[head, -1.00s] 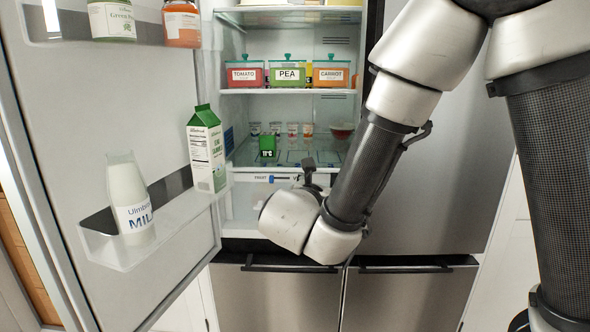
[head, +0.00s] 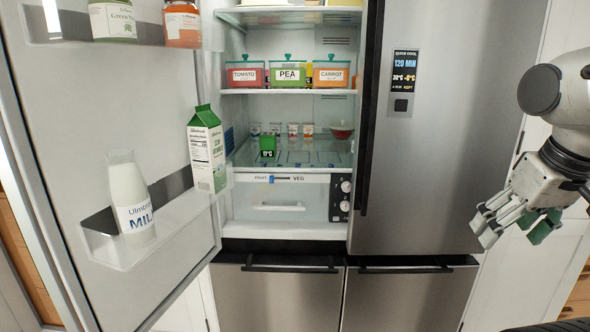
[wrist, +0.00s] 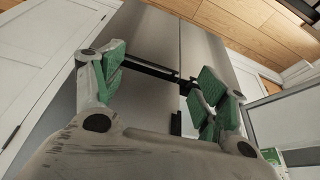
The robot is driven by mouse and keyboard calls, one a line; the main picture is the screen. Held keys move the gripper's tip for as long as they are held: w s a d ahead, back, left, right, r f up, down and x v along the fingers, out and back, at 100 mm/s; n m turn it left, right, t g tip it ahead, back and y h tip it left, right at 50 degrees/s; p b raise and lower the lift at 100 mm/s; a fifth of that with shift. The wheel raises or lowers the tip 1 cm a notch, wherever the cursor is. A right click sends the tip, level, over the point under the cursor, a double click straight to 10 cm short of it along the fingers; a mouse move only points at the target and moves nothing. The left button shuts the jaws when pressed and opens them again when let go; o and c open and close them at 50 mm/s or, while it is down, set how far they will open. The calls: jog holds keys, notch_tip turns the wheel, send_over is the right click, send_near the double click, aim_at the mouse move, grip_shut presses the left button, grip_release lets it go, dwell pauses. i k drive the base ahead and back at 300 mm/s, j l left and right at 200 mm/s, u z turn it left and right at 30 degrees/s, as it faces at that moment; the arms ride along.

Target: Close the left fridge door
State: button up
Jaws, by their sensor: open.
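The left fridge door (head: 85,150) stands wide open at the left of the head view, its inner side with shelves facing me. Part of an open door with a shelf also shows at the right edge of the wrist view (wrist: 290,125). The fridge interior (head: 290,205) is exposed. My gripper (head: 512,222) is at the right of the head view, in front of the shut right fridge door (head: 440,190), far from the left door. Its fingers are apart and empty. In the wrist view my gripper (wrist: 160,85) has green pads spread apart with nothing between them.
The left door holds a milk bottle (head: 131,195), a green carton (head: 206,150) and jars (head: 112,20). Soup containers (head: 289,73) stand on an inner shelf. Lower drawers (head: 275,295) are shut. The space before the fridge opening is clear.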

aim_at(68, 101)
jog(key=j, duration=0.45)
jog(key=k+j+z, duration=0.1)
jog(key=j, duration=0.3)
jog(key=j+z, duration=0.1)
jog(key=j, duration=0.35)
jog(key=k+j, duration=0.15)
jog(key=j, duration=0.3)
jog(key=j+z, duration=0.1)
jog(key=j, duration=0.3)
jog(key=k+j, duration=0.15)
jog(key=j, duration=0.25)
jog(key=k+j+z, duration=0.15)
jog(key=j, duration=0.7)
jog(key=k+j, duration=0.15)
jog(key=k+j+z, duration=0.1)
jog(key=j, duration=0.25)
jog(key=k, duration=0.45)
jog(key=i, duration=0.5)
